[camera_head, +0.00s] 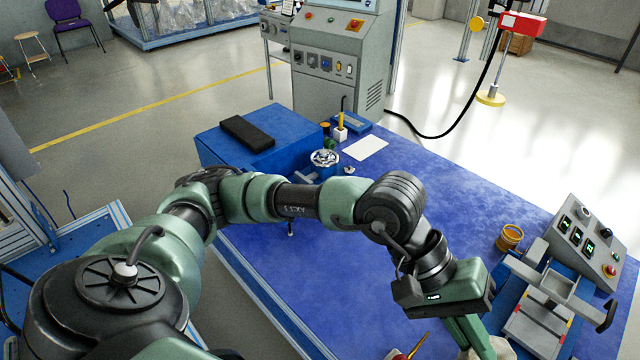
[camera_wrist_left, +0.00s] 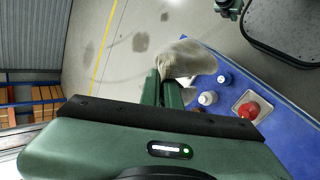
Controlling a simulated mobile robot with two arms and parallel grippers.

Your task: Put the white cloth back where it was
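The white cloth (camera_wrist_left: 186,60) looks off-white and crumpled in the left wrist view. It bunches at the fingertips of my left gripper (camera_wrist_left: 164,78) and hangs out beyond them, above the blue table's edge. The green fingers are close together with the cloth pinched at their ends. In the head view my left gripper (camera_head: 476,340) points down at the bottom edge, right of centre. Only a pale bit of the cloth (camera_head: 499,346) shows beside the fingers there; the rest is out of frame. My right gripper is in neither view.
The blue table (camera_head: 440,205) has a wide clear middle. A control box (camera_head: 583,240), a clamp fixture (camera_head: 540,312) and a brass ring (camera_head: 510,238) are at right. A white sheet (camera_head: 365,148) lies farther back. Bottles (camera_wrist_left: 208,98) and a tray (camera_wrist_left: 262,108) with a red item are near the cloth.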

